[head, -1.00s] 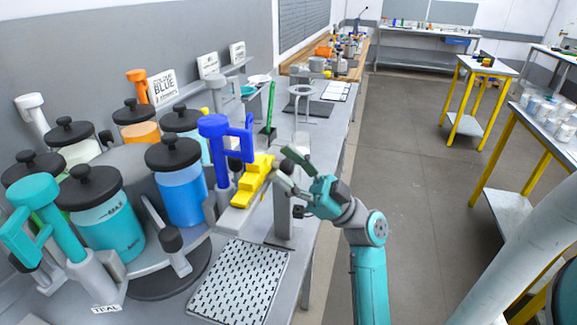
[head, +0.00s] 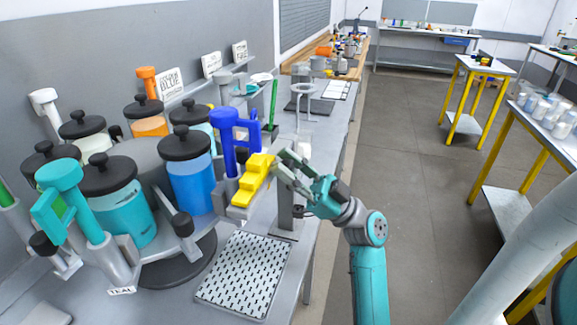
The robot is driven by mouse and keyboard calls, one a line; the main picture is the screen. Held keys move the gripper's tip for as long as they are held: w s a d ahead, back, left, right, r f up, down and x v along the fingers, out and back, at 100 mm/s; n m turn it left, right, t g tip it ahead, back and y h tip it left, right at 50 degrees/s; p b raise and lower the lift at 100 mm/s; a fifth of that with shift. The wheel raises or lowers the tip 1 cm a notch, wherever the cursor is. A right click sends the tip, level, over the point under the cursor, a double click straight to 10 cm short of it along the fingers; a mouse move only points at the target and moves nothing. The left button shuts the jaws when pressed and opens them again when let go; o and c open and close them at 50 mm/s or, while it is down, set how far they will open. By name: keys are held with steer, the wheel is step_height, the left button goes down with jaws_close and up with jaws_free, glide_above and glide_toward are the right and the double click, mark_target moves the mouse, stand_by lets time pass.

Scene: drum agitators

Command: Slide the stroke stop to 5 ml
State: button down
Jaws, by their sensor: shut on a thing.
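The stroke stop looks like a yellow stepped block (head: 252,184), beside the blue dispenser pump (head: 224,140) in the head view. My gripper (head: 279,168) is at the right end of this block, its fingers pointing left and shut on it. The exact contact is small and partly hidden by the fingers. Any ml marks are too small to read. A blue canister (head: 190,182) with a black lid stands left of the pump.
Teal (head: 123,215) and orange (head: 150,126) canisters stand on the round carousel at left. A teal pump (head: 62,180) is at the front left. A perforated drip plate (head: 245,275) lies in front of the block. A ring stand (head: 304,92) stands behind.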

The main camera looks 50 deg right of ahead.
steer(key=shift+s+a, duration=0.1)
steer(key=shift+a, duration=0.1)
steer(key=c, duration=0.9)
jaws_free()
steer(key=shift+a, duration=0.1)
steer(key=shift+s+d+f, duration=0.3)
steer(key=shift+f, duration=0.1)
steer(key=v, duration=1.1)
